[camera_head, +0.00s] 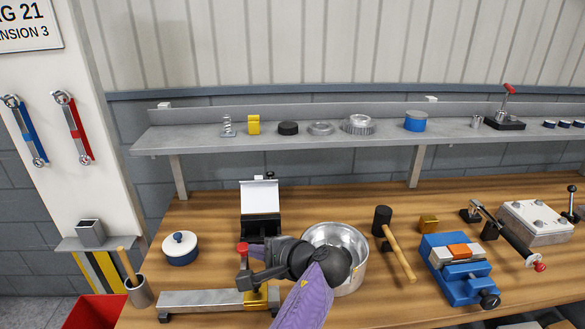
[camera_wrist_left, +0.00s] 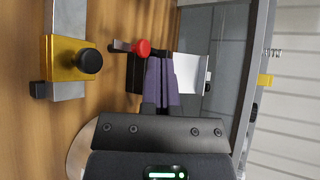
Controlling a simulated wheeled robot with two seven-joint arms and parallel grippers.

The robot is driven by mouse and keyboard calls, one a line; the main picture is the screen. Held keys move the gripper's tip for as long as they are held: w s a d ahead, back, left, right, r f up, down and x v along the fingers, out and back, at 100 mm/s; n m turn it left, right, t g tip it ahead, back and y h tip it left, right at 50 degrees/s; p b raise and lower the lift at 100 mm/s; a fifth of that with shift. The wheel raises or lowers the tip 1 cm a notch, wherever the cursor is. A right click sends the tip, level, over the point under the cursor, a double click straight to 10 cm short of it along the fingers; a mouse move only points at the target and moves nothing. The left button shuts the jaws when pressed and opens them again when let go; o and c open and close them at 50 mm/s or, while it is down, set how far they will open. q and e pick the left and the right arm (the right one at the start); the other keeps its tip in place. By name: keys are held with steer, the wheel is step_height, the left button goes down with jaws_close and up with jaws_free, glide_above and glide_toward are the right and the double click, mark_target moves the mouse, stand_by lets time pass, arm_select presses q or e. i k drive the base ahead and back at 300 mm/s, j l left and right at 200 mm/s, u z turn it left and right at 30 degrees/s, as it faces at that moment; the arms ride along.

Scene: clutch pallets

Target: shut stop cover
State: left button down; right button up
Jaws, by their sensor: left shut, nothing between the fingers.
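A black box (camera_head: 260,226) stands at the back of the bench, with a pale flap (camera_head: 259,195) raised upright behind it; this looks like the stop cover, open. The flap also shows in the left wrist view (camera_wrist_left: 189,72). A red knob (camera_head: 242,247) sits at the box's near left; it also shows in the left wrist view (camera_wrist_left: 141,48). My left gripper (camera_head: 246,279) points left in front of the box, shut and empty. In the left wrist view its purple fingers (camera_wrist_left: 160,82) hide part of the box. My right gripper is out of view.
A metal rail with a gold block (camera_head: 262,298) lies near my left gripper. A steel pot (camera_head: 350,270) is partly behind my arm. A white-lidded pot (camera_head: 180,248) stands left, a mallet (camera_head: 398,250) and blue vise (camera_head: 458,275) right. A shelf (camera_head: 330,138) runs above.

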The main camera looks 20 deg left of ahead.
mark_target(258, 196)
steer(key=i, duration=1)
